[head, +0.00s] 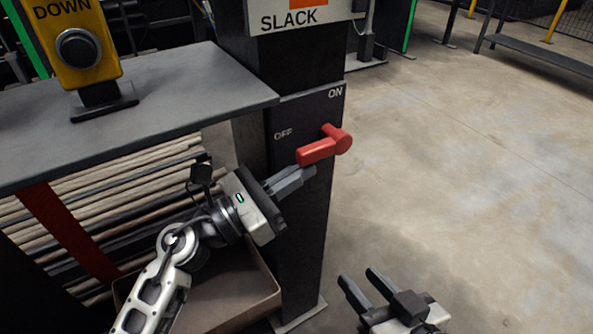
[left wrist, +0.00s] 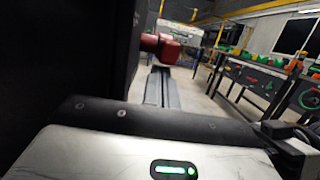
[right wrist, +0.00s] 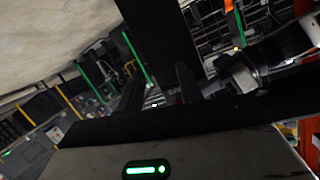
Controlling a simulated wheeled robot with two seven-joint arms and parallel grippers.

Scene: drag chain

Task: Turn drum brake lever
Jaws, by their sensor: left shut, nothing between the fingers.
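The red brake lever (head: 318,151) is on the dark post, with its round hub at the right and its arm pointing left and slightly down, just below the OFF mark. My left gripper (head: 310,172) is shut and empty, its fingertips close below the lever's arm. Whether they touch it I cannot tell. In the left wrist view the red lever (left wrist: 160,44) shows beyond the shut fingers (left wrist: 160,75). My right gripper (head: 361,276) is open and empty, low over the floor to the right of the post. Its parted fingers also show in the right wrist view (right wrist: 158,85).
The dark post (head: 300,235) carries OFF and ON marks and a SLACK sign (head: 300,16) above. A grey table (head: 190,95) with a yellow DOWN button box (head: 75,45) stands left. An open bin (head: 262,292) is below my left arm. Floor to the right is clear.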

